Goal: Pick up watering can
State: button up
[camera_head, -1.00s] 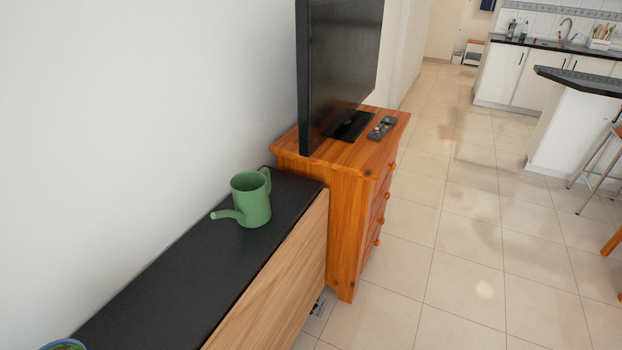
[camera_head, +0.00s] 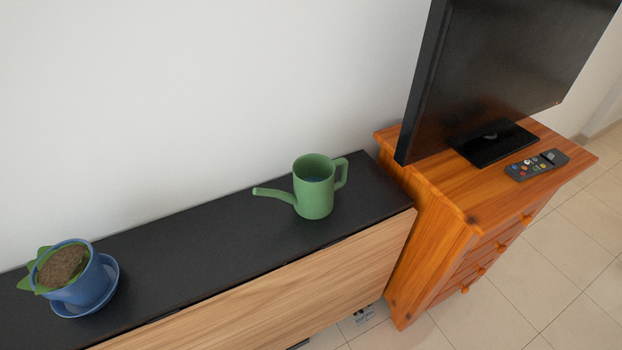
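The green watering can (camera_head: 313,192) stands upright on the black top of a long low cabinet (camera_head: 215,232), near its right end. Its spout points left and its handle is on the right. Its top is open and the inside looks dark. Nothing touches or covers it. My gripper is not in view.
A blue plant pot (camera_head: 84,283) on a blue saucer stands on the cabinet's left end. At right, a wooden drawer chest (camera_head: 440,240) holds a television (camera_head: 490,75) and a remote control (camera_head: 537,164). A white wall runs behind. Tiled floor (camera_head: 520,290) is clear at lower right.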

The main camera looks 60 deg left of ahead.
aim_at(314, 185)
jog(key=u, duration=0.65)
jog(key=i, duration=0.8)
jog(key=u, duration=1.05)
jog(key=i, duration=0.25)
jog(key=u, duration=0.2)
